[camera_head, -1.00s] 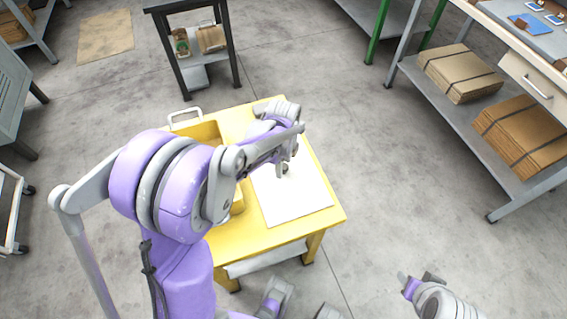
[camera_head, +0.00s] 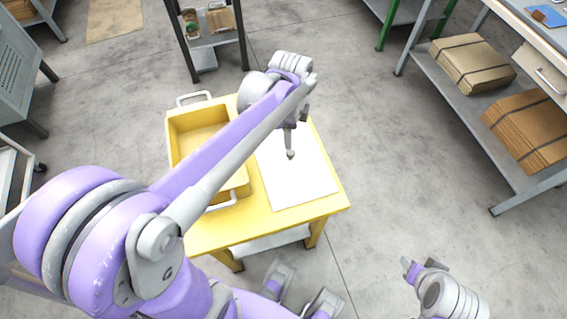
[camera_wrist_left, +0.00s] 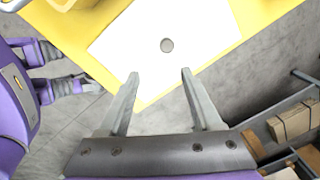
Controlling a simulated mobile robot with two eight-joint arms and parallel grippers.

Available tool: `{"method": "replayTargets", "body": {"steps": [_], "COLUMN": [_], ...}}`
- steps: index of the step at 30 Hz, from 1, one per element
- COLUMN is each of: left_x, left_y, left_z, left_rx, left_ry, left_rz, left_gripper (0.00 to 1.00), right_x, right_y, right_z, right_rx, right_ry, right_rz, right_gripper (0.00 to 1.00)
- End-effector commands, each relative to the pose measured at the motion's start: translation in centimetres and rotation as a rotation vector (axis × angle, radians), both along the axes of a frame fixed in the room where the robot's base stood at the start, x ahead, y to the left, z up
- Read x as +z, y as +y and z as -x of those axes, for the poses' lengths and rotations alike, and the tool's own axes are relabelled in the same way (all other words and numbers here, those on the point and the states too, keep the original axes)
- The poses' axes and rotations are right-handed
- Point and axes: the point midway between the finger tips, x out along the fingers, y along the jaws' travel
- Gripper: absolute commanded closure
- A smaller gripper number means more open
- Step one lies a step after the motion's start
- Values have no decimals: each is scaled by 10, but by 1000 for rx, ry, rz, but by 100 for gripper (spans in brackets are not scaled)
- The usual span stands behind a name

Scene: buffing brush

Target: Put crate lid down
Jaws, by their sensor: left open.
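The crate lid (camera_head: 305,185) is a flat white panel lying on the yellow table (camera_head: 325,201), right of the crate. A small round grey knob (camera_wrist_left: 167,45) shows near its middle in the left wrist view, where the lid (camera_wrist_left: 130,45) also appears. The yellow crate (camera_head: 178,135) is open on top, with pale handles at its ends. My left gripper (camera_head: 291,148) points down over the lid. In the left wrist view the left gripper's (camera_wrist_left: 158,72) fingers are spread and empty, with the knob beyond their tips. My right gripper (camera_head: 422,266) is low at the right, fingers apart, away from the table.
A grey shelf unit (camera_head: 470,130) with bundles of cardboard stands at the right. A dark stand (camera_head: 207,40) is behind the table. Metal furniture is at the left. Open concrete floor surrounds the table. My left arm covers part of the crate.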

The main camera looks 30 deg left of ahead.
Motion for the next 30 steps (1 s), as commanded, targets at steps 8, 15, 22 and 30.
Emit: {"method": "replayTargets", "body": {"steps": [8,15,22,30], "left_x": [-1,-22,-28,-23], "left_y": [-38,-52,-55,-55], "left_z": [91,138,147,146], "left_rx": [701,1137,1247,1245], "left_ry": [-215,-315,-332,-332], "left_rz": [113,276,328,327], "left_gripper": [34,34,34,34], "right_x": [0,0,0,4], "right_y": [0,0,0,0], "right_z": [0,0,0,-1], "right_rx": [0,0,0,0], "right_ry": [0,0,0,-2], "right_rz": [0,0,0,0], "right_gripper": [53,53,53,53]}}
